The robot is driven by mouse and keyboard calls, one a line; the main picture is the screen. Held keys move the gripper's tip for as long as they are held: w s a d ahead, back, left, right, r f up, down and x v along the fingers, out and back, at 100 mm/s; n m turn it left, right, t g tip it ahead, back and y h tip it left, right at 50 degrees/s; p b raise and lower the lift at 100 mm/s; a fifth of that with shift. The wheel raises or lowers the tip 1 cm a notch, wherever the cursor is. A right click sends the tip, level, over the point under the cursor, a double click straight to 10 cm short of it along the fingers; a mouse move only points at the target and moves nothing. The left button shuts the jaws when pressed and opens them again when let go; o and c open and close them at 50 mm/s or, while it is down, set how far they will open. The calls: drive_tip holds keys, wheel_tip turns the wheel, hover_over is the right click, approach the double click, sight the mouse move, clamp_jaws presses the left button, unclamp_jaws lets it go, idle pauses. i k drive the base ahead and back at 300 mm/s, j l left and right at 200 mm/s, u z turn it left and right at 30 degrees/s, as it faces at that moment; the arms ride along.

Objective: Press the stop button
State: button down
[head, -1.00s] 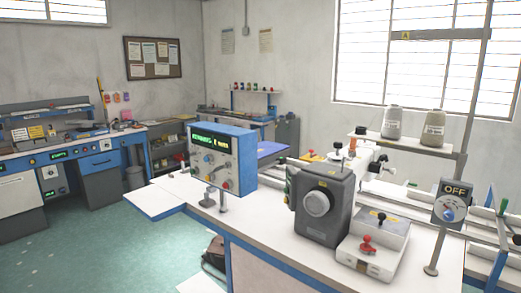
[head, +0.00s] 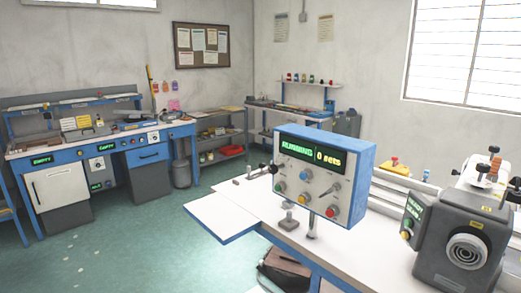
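A blue control box (head: 368,160) stands on a post on the white table, right of the middle. Its green display (head: 310,153) reads "RUNNING" and "0 sets". I see no label that names a stop button. A dark grey machine (head: 462,255) with a round knob stands at the right; its left side has a green display (head: 415,210) and small coloured buttons. My gripper is not in view.
The white table (head: 375,232) spans the lower right, with a leaf (head: 225,212) jutting left. A brown bag (head: 285,272) lies below it. A blue workbench (head: 110,145) stands at the left wall. The green floor (head: 150,240) between is clear.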

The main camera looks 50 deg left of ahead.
sight(330, 213)
drive_tip(key=i+j, duration=0.1)
drive_tip(key=j, duration=2.8)
drive_tip(key=i+j, duration=0.15)
drive_tip(key=j, duration=1.3)
